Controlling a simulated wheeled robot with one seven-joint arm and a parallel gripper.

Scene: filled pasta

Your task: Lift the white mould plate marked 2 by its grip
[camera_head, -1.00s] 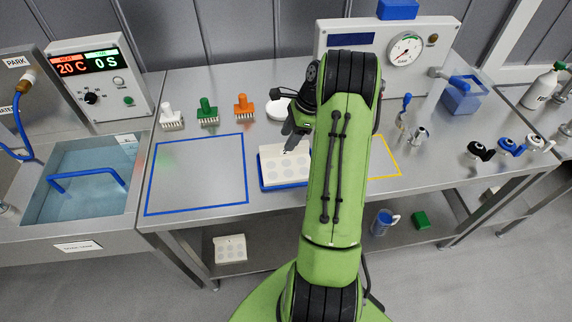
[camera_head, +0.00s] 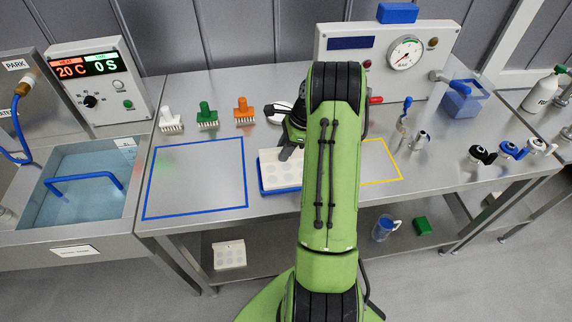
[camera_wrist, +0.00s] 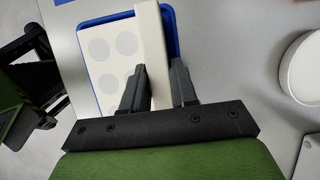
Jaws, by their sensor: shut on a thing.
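A white mould plate (camera_head: 282,170) with round grey hollows lies in a blue tray (camera_head: 292,190) on the bench, partly hidden behind my arm. In the wrist view the plate (camera_wrist: 112,60) fills the upper left, with a raised white grip bar (camera_wrist: 152,45) along one side and the blue tray rim (camera_wrist: 172,30) around it. My gripper (camera_wrist: 158,78) has one dark finger on each side of this grip bar and is shut on it. In the head view my gripper (camera_head: 287,153) is at the plate's far side. No number is legible on the plate.
White, green (camera_head: 206,115) and orange (camera_head: 243,112) brushes stand behind a blue-outlined area (camera_head: 195,180), which is empty. A white round dish (camera_wrist: 304,70) is close to my gripper. Another white plate (camera_head: 229,255) lies on the lower shelf. A water basin (camera_head: 85,185) is at left.

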